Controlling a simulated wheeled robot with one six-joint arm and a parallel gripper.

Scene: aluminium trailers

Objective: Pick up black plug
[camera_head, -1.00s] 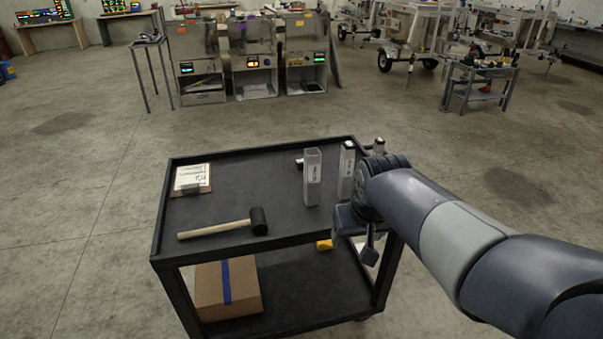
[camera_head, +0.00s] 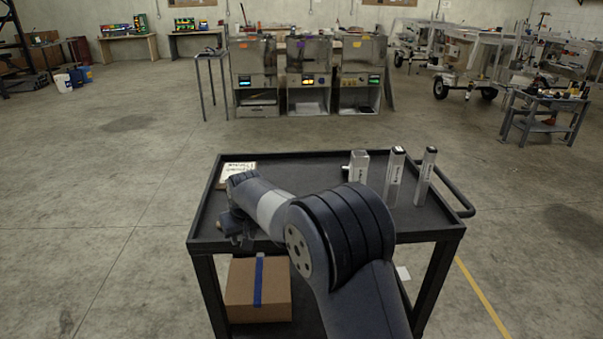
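Three upright square metal tubes stand at the right of the black cart's top. The left tube (camera_head: 357,169) looks open at its top. The middle tube (camera_head: 394,178) and the right tube (camera_head: 425,178) have dark tops, which may be black plugs. A small light and dark piece (camera_head: 345,168) lies beside the left tube; I cannot tell what it is. My gripper (camera_head: 236,240) is over the left front of the cart, well away from the tubes. It is small and dark here, and its fingers cannot be made out.
The black cart (camera_head: 290,158) also bears a clipboard (camera_head: 238,167), partly behind my arm. The hammer is mostly hidden by my arm. A cardboard box (camera_head: 258,292) with a blue strip sits on the lower shelf. A handle (camera_head: 457,195) sticks out at the cart's right.

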